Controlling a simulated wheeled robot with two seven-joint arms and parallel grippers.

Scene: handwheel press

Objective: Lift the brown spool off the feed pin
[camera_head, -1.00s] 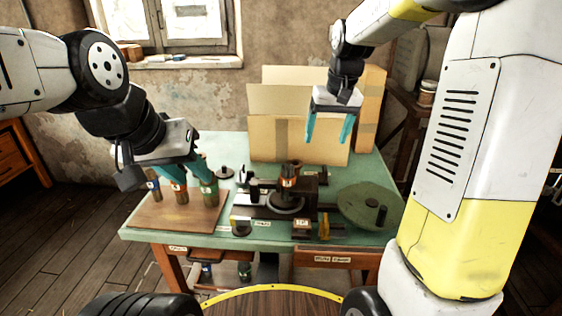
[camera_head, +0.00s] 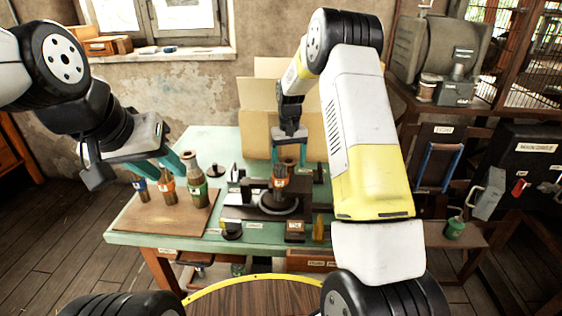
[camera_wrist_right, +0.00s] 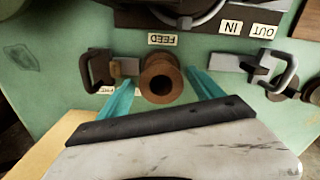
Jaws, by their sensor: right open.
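The brown spool (camera_wrist_right: 160,84) stands near the FEED label (camera_wrist_right: 163,39) in the right wrist view, its round hole facing the camera. In the head view the spool (camera_head: 288,163) shows small behind the press. My right gripper (camera_head: 289,155) is open above it. In the right wrist view its teal fingers (camera_wrist_right: 161,97) lie either side of the spool, with a gap on each side. The feed pin is not visible. My left gripper (camera_head: 162,163) hangs beside the bottles at the left of the table, its fingers apart.
The handwheel press (camera_head: 262,207) is in front of the spool. Metal brackets (camera_wrist_right: 98,69) flank the spool. A cardboard box (camera_head: 255,92) stands behind.

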